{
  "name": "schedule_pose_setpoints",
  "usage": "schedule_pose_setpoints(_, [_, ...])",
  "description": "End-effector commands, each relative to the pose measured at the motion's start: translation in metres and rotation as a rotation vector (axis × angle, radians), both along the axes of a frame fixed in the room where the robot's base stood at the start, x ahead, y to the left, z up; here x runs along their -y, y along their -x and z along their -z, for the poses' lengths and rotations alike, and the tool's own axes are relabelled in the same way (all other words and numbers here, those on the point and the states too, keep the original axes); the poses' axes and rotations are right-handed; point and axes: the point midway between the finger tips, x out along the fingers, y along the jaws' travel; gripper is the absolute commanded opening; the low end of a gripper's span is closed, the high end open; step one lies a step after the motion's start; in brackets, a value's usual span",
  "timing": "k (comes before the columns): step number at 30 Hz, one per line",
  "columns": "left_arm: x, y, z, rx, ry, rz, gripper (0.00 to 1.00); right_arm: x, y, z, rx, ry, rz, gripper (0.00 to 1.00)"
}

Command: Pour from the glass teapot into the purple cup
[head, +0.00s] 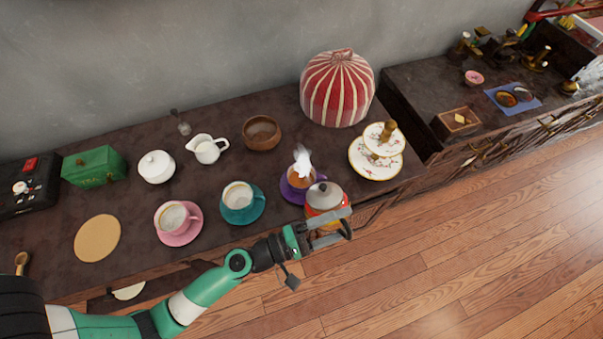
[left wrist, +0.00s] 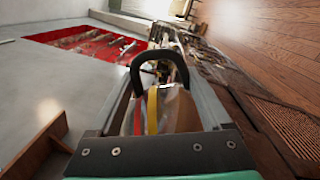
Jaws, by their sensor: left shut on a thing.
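The glass teapot (head: 325,196) has a grey lid and an orange-red body. It is at the front edge of the dark table, held by my left gripper (head: 336,226). The purple cup (head: 300,180) is just behind and left of the teapot on a purple saucer (head: 285,191). Brown liquid shows in it and white steam rises above. The teapot's spout is hidden, so I cannot tell whether liquid is flowing. My right gripper is out of view.
A teal cup (head: 238,196) and a pink cup (head: 172,215) stand left on saucers. A tiered cake stand (head: 375,168) is right of the purple cup. A striped red tea cosy (head: 337,88) and a wooden bowl (head: 262,133) stand behind. Open floor lies in front.

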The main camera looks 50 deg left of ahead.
Motion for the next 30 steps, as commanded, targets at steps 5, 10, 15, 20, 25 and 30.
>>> schedule_pose_setpoints(5, [-0.0014, -0.0009, -0.0042, 0.003, 0.008, -0.001, 0.0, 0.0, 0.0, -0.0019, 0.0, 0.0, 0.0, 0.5])
schedule_pose_setpoints(10, [-0.0021, -0.001, -0.0047, 0.001, 0.015, -0.001, 0.0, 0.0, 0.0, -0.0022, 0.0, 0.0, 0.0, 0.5])
schedule_pose_setpoints(15, [-0.0026, -0.001, -0.0056, 0.001, 0.019, -0.001, 0.0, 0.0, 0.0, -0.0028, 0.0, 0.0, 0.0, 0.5])
schedule_pose_setpoints(20, [-0.0029, -0.0012, -0.0058, 0.0, 0.021, -0.001, 0.0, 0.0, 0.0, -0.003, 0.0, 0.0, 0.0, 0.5])
schedule_pose_setpoints(25, [-0.0033, -0.0013, -0.0063, -0.001, 0.025, -0.001, 0.0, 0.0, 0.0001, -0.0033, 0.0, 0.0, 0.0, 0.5])
schedule_pose_setpoints(30, [-0.004, -0.0014, -0.0072, -0.002, 0.028, -0.001, 0.0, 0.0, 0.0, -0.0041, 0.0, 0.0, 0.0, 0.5])
